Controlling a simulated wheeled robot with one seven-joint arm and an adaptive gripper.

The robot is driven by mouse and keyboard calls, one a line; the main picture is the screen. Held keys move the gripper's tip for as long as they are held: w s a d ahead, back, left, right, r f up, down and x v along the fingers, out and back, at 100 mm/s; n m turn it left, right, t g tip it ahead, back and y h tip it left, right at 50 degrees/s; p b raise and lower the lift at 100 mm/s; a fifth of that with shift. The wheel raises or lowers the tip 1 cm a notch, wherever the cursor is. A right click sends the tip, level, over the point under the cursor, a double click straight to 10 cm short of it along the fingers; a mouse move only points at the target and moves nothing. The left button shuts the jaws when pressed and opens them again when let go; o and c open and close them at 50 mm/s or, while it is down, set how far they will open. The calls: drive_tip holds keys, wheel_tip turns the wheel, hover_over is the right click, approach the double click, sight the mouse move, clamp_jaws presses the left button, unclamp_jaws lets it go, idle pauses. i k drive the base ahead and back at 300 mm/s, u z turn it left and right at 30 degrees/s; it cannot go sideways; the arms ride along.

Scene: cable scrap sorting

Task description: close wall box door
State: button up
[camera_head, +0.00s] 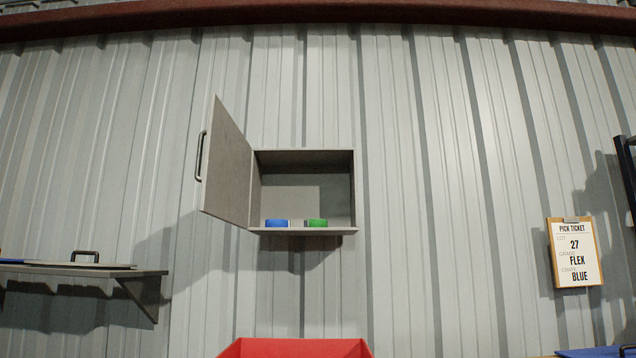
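The wall box (356,190) is a grey open-fronted cabinet on the corrugated metal wall, near the middle of the view. Its door (228,168) is hinged on the left side and stands wide open, swung out toward me and to the left. A dark bar handle (200,156) is on the door's outer face, at its free left edge. Inside on the box floor are a blue item (276,223) and a green item (317,223), side by side. My gripper is not in view.
A grey shelf (150,273) on a bracket is at lower left, with a flat handled panel (70,264) on it. A red container (295,347) is below the box. A pick ticket clipboard (575,252) hangs at right. A dark frame (627,165) stands at the right edge.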

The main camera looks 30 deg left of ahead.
sight(225, 180)
drive_tip(key=z, duration=1.9)
drive_tip(key=k, duration=1.8)
drive_tip(key=u, duration=2.45)
drive_tip(key=i, duration=1)
drive_tip(key=z, duration=2.1)
drive_tip(key=k, duration=0.1)
drive_tip(key=u, duration=0.15)
